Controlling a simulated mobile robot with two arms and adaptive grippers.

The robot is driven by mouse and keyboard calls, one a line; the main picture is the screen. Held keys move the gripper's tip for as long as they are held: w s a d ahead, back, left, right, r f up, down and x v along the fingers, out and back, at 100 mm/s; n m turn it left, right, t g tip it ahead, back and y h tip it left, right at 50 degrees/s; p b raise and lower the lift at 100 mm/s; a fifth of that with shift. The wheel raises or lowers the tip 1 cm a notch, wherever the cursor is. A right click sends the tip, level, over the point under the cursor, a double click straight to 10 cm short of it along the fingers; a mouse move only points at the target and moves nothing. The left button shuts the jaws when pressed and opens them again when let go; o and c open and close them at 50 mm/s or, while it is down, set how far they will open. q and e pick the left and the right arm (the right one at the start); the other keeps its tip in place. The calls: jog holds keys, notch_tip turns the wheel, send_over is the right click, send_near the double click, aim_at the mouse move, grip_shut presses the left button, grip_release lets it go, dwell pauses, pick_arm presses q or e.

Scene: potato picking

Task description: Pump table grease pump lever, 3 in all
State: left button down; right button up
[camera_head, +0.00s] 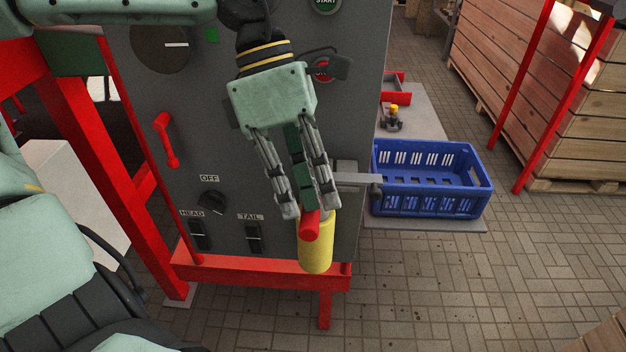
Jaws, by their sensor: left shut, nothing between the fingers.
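The grease pump shows as a yellow cylinder (318,252) on the right front of the grey control cabinet, just above its red frame. Its red lever end (310,226) sticks out toward me at the upper left of the cylinder. My left gripper (306,208) hangs down from above with its fingers pointing at the lever. It is shut and holds nothing. The fingertips are right at the upper end of the red lever and hide part of it. I cannot tell whether they touch it. My right gripper is not in view.
The grey cabinet (240,180) carries dials, switches and a red handle (165,140). A blue crate (430,185) stands at the right on a grey plate, beside a metal bracket (358,180). Wooden crates (540,90) and red posts stand at the back right.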

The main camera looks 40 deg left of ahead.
pick_arm(q)
jog(key=shift+f, duration=0.1)
jog(key=shift+s+f+b, duration=0.15)
jog(key=shift+f+b, duration=0.45)
jog(key=shift+b, duration=0.05)
jog(key=shift+d, duration=0.1)
jog(key=shift+s+f+b, duration=0.1)
jog(key=shift+f+b, duration=0.65)
jog(key=shift+w+a+r+p, duration=0.1)
jog(key=shift+w+r+p, duration=0.1)
jog(key=shift+r+p, duration=0.7)
jog(key=shift+w+a+r+p, duration=0.15)
jog(key=shift+w+r+p, duration=0.1)
jog(key=shift+r+p, duration=0.6)
jog(key=shift+w+a+r+p, duration=0.1)
jog(key=shift+w+r+p, duration=0.1)
jog(key=shift+r+p, duration=0.65)
jog(key=shift+r+b, duration=0.2)
jog(key=shift+b, duration=0.1)
jog(key=shift+f, duration=0.1)
jog(key=shift+s+d+f+b, duration=0.1)
jog(key=shift+s+f+b, duration=0.1)
jog(key=shift+f+b, duration=0.45)
